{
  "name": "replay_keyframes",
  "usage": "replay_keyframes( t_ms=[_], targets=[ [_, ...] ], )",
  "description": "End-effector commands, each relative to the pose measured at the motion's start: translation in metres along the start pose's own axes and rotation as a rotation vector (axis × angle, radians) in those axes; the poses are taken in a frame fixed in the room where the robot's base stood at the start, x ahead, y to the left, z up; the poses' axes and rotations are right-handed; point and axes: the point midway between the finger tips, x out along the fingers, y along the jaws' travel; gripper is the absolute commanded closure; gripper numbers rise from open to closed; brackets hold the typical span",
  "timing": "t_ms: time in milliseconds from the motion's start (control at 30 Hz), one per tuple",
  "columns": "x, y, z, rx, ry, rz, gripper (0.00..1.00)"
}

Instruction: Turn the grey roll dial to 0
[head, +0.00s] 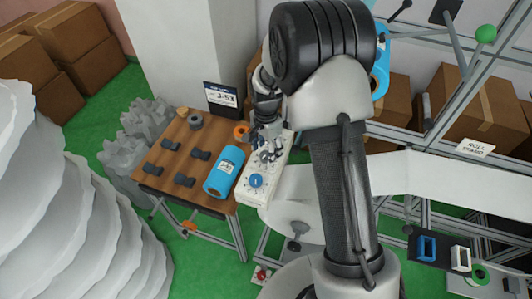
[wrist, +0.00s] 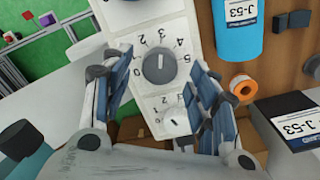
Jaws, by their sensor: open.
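The grey roll dial (wrist: 160,69) sits on a white panel (wrist: 203,52) in the wrist view, with printed numerals around it. The pale mark on its face seems to point up toward the 3. My gripper (wrist: 157,85) is open, with fingers left and right of the dial and a gap on both sides. I cannot tell how high the fingertips are above the panel. In the head view my gripper (head: 268,143) is over the panel (head: 254,195), and the grey dial cannot be made out.
A blue dial (head: 256,180) is on the panel's near end. A blue roll (head: 223,172) lies close by on the wooden table (head: 160,156). An orange roll (wrist: 242,87) and sign (wrist: 296,122) stand right.

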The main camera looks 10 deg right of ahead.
Motion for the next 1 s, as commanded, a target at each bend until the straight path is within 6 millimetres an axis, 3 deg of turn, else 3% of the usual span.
replay_keyframes(
  t_ms=[167, 467, 1000],
  targets=[
    [0.0145, 0.0, 0.0, 0.0, 0.0, 0.0, 0.46],
    [0.0163, 0.0, 0.0, 0.0, 0.0, 0.0, 0.46],
    [0.0161, 0.0, 0.0, 0.0, 0.0, 0.0, 0.81]
  ],
)
